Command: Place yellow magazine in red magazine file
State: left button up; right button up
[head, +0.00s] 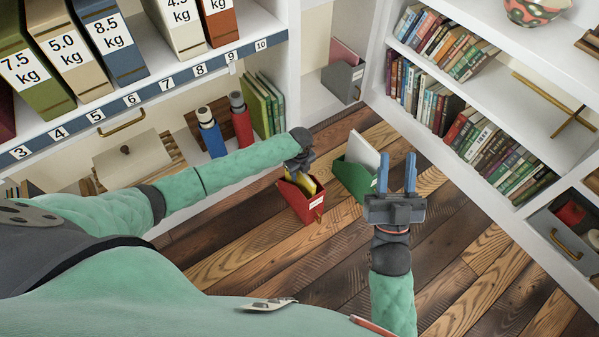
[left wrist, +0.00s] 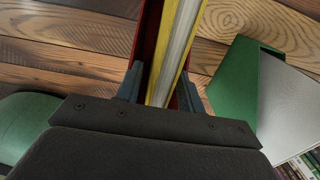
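The red magazine file (head: 301,204) stands on the plank floor, and its red walls also show in the left wrist view (left wrist: 149,40). The yellow magazine (head: 313,184) is inside it, its pale page edge and yellow covers running between the walls in the left wrist view (left wrist: 178,45). My left gripper (head: 296,170) is just above the file. In the left wrist view its fingers (left wrist: 160,88) stand on either side of the magazine, with a gap to each cover. My right gripper (head: 397,160) is open and empty, its fingers spread, to the right of the green file.
A green magazine file (head: 355,179) with a white item (head: 362,150) stands right of the red one. A grey file (head: 343,80) is at the back. Bookshelves (head: 447,152) stand at the right, and a shelf with numbered binders (head: 112,45) at the left. Plank floor is clear in front.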

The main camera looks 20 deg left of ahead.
pick_arm(q)
jog(key=shift+r, duration=0.15)
